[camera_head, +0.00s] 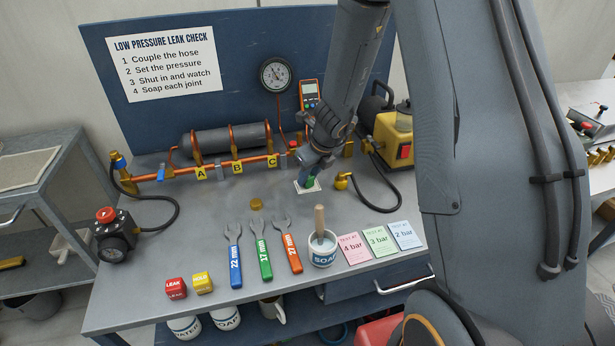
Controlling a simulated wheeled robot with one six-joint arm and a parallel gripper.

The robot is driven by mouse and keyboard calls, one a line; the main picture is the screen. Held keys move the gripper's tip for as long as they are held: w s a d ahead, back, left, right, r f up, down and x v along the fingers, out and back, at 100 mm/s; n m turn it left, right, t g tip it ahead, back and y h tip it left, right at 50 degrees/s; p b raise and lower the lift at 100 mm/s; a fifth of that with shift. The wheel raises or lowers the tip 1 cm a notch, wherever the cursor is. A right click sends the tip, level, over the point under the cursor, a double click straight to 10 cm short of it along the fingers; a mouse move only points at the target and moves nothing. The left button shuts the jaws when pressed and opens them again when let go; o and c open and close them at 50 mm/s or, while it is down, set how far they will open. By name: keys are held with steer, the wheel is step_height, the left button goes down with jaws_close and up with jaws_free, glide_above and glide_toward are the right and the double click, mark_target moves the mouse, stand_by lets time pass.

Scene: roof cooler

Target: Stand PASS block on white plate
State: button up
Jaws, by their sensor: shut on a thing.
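My gripper (310,176) points down at the back of the bench, shut on a small green block (311,182). Most of the block is hidden by the jaws, and no lettering on it can be read. The block is at the white plate (299,189), a small white square on the bench below the copper pipe. The block and jaws cover part of the plate. I cannot tell whether the block touches the plate or is just above it.
A copper pipe with labels (237,167) runs behind; a brass fitting and black hose (378,198) lie right. In front are wrenches (264,250), a SOAP pot (322,254), cards (381,241), a red LEAK block (175,288) and a yellow block (202,283).

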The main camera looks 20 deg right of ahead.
steer(key=shift+f, duration=0.2)
steer(key=o, duration=1)
steer(key=shift+r, duration=0.2)
steer(key=p+v, duration=0.4)
steer(key=v, duration=0.7)
steer(key=s+r+n+g, duration=0.1)
steer(key=s+r+n, duration=0.1)
steer(key=s+n, duration=0.5)
steer(key=s+a+r+n+h, duration=0.1)
steer(key=s+n, duration=0.6)
steer(key=n, duration=0.7)
steer(key=s+a+r+n+g, duration=0.1)
steer(key=s+r+n, duration=0.2)
steer(key=s+n, duration=0.4)
steer(key=shift+a+n+g+h, duration=0.1)
steer(key=shift+n+g+h, duration=0.25)
steer(key=shift+n, duration=1.45)
